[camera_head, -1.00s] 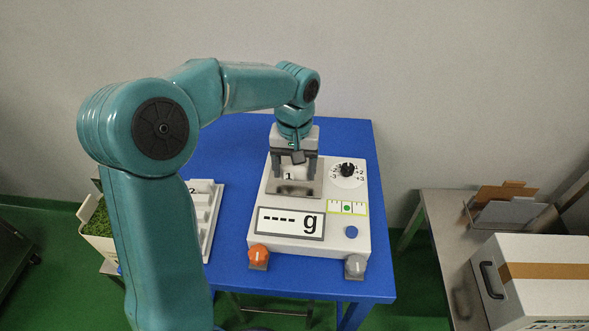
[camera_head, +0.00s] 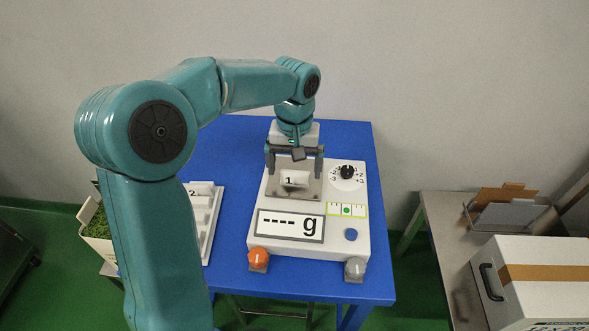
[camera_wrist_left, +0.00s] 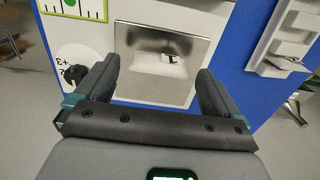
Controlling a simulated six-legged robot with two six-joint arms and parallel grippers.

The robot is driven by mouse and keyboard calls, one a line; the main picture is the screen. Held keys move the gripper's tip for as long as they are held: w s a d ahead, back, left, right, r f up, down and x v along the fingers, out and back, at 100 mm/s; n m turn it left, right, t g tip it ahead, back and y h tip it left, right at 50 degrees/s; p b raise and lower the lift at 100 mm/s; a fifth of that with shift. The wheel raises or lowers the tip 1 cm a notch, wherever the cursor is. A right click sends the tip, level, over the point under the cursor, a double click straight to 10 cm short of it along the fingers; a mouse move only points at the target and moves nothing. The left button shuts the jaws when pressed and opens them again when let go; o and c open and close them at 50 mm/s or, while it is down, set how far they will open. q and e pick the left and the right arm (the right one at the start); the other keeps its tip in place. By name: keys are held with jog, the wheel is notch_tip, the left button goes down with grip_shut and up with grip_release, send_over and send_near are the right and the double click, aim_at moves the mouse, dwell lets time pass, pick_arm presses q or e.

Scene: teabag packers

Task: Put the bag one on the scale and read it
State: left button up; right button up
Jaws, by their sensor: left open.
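Bag one (camera_head: 294,179), a small white bag marked "1", lies on the metal pan (camera_head: 309,193) of the scale (camera_head: 353,215). It also shows on the pan in the left wrist view (camera_wrist_left: 158,66). The scale's display (camera_head: 290,224) reads "---- g". My left gripper (camera_head: 294,172) is open above the pan, with its fingers apart on either side of the bag and clear of it. My right gripper is not in view.
The scale has a black dial (camera_head: 347,171), a blue button (camera_head: 351,234), a green level window (camera_head: 347,209), and orange and grey feet in front. A white rack (camera_head: 212,220) with bag "2" stands to the left. A box (camera_head: 540,275) is at the right.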

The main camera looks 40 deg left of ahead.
aim_at(294, 169)
pick_arm(q)
notch_tip(294, 169, up, 10)
jog(key=p, duration=0.1)
jog(key=shift+r+p, duration=0.15)
jog(key=shift+p, duration=0.15)
jog(key=shift+a, duration=0.1)
